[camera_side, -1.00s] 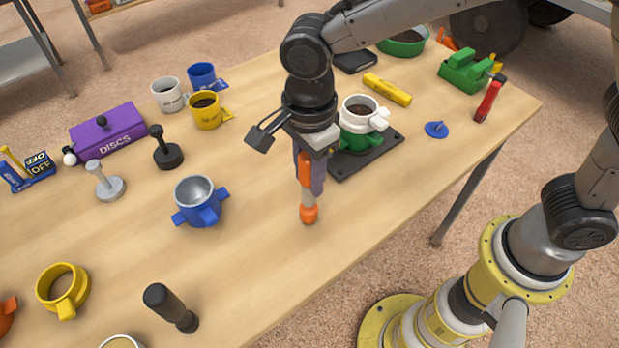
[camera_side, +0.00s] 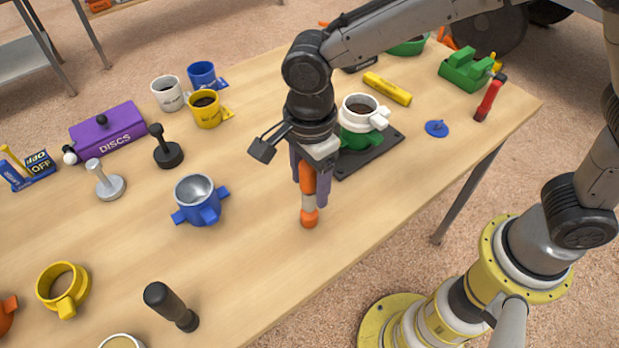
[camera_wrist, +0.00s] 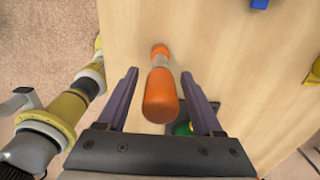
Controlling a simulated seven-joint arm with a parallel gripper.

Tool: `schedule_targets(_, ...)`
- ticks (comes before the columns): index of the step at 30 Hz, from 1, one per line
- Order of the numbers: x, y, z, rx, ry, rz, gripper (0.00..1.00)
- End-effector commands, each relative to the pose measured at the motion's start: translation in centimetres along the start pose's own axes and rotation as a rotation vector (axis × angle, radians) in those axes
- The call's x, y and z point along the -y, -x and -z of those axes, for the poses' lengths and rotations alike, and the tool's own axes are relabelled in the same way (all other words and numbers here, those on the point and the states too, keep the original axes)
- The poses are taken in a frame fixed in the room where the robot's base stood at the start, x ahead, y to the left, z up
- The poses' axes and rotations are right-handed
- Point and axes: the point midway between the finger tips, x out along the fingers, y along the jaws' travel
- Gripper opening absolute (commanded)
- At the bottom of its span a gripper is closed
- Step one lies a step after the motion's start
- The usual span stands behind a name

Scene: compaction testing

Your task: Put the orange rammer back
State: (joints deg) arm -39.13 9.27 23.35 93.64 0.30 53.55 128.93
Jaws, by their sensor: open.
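The orange rammer (camera_side: 308,203) stands about upright on the bare wood near the table's front edge, with a pale band between its orange handle and orange foot. My gripper (camera_side: 309,187) is above and around its handle, pointing down. In the wrist view the rammer (camera_wrist: 160,97) lies between the two purple fingers of my gripper (camera_wrist: 160,74), with a visible gap on each side. The gripper is open. The top of the handle is hidden by the gripper in the side view.
A black plate (camera_side: 374,156) with a green and white mould (camera_side: 360,118) stands close behind my gripper. A blue mould (camera_side: 199,203) is to the left. A dark rammer (camera_side: 171,307) stands at the front left. The wood between these is clear.

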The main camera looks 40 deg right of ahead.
Motion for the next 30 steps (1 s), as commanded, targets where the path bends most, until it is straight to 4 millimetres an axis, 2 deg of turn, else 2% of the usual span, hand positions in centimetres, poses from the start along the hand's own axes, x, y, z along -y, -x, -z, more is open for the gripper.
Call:
schedule_targets(5, 0.0, 0.5, 0.0, 0.001, 0.0, 0.001, 0.67)
schedule_targets(8, 0.1, 1.8, -0.1, 0.003, 0.0, 0.003, 0.67)
schedule_targets(21, 0.1, 10.2, 0.0, 0.002, 0.0, 0.003, 0.67)
schedule_targets(25, 0.1, 11.7, 0.0, 0.001, 0.0, 0.002, 0.67)
schedule_targets(30, 0.0, 12.3, 0.0, 0.0, 0.0, 0.0, 0.67)
